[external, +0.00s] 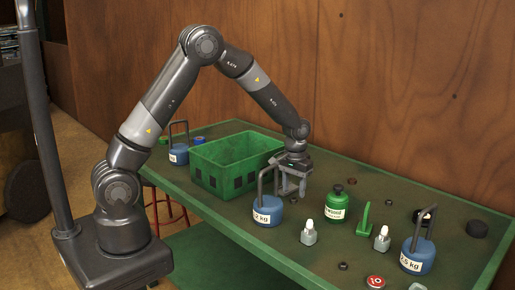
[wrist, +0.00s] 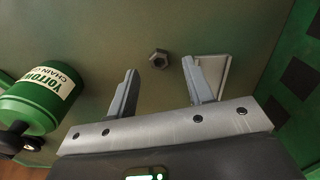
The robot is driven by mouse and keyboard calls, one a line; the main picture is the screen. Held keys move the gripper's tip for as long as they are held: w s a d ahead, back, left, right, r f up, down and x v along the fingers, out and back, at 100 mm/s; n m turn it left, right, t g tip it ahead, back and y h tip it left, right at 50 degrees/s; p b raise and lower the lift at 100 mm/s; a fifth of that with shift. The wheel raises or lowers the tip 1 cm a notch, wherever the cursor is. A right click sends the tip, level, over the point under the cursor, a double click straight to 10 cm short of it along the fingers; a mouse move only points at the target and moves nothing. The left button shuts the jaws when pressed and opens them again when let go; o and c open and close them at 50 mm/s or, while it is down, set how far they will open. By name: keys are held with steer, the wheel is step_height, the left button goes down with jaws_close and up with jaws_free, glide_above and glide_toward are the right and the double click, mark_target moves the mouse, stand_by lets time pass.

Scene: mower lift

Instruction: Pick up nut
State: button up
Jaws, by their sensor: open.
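The nut (wrist: 159,57) is a small dark grey hex nut lying flat on the green table. In the wrist view it lies just beyond my gripper (wrist: 160,70), roughly centred between the fingertips and apart from both. The fingers are spread with nothing between them. In the external view my gripper (external: 291,188) points down at the table, between the green crate and the green bottle. I cannot make out this nut there; the gripper or the nearby weight may hide it.
The green crate (external: 217,180) stands left of my gripper; a blue weight (external: 266,212) stands close in front. The green bottle (external: 337,205) is to the right and shows in the wrist view (wrist: 38,105). Several small items and another weight (external: 418,255) stand farther right.

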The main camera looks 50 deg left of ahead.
mark_target(294, 200)
step_height(294, 200, down, 3)
steer(key=shift+r, duration=0.15)
jaws_close()
stand_by(0.4)
